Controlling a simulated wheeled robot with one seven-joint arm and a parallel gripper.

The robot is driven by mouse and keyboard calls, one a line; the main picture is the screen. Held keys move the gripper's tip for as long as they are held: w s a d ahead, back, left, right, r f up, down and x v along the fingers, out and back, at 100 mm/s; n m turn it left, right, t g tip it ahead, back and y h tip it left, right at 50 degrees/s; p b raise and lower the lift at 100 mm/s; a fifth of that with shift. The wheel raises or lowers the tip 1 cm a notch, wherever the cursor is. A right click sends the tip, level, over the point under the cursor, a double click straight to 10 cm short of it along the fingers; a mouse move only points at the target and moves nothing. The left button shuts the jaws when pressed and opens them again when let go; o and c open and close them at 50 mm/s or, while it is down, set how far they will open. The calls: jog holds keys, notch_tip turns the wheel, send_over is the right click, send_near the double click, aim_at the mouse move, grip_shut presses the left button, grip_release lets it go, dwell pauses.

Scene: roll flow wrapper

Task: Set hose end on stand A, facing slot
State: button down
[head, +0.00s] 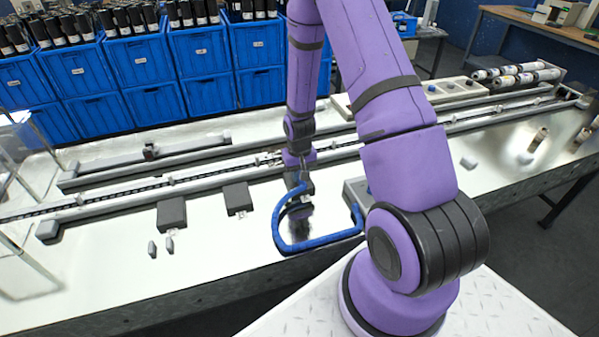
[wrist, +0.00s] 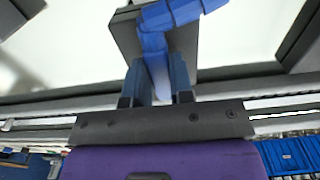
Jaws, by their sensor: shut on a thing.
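The blue hose (head: 277,222) makes a loop over the bench front, from my gripper (head: 301,181) round to a grey unit at the right. In the wrist view, my gripper (wrist: 158,88) is shut on the hose end (wrist: 152,48), with a finger on each side. A dark grey block (wrist: 184,50) lies behind the hose end in that view; I cannot tell whether they touch. Two dark blocks, one at the left (head: 172,215) and one nearer my gripper (head: 238,198), stand on the bench. No letter or slot is readable, so I cannot tell which is stand A.
A long conveyor rail (head: 130,190) runs along the bench behind the blocks. Blue bins (head: 140,58) with dark rolls stand behind it. Small grey pieces (head: 153,248) lie at the bench front. The grey unit (head: 354,190) is partly hidden by my arm.

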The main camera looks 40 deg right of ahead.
jog(key=shift+f, duration=0.4)
jog(key=c, duration=0.9)
grip_release()
jog(key=shift+r, duration=0.1)
notch_tip(320, 180, up, 11)
jog(key=shift+f, duration=0.2)
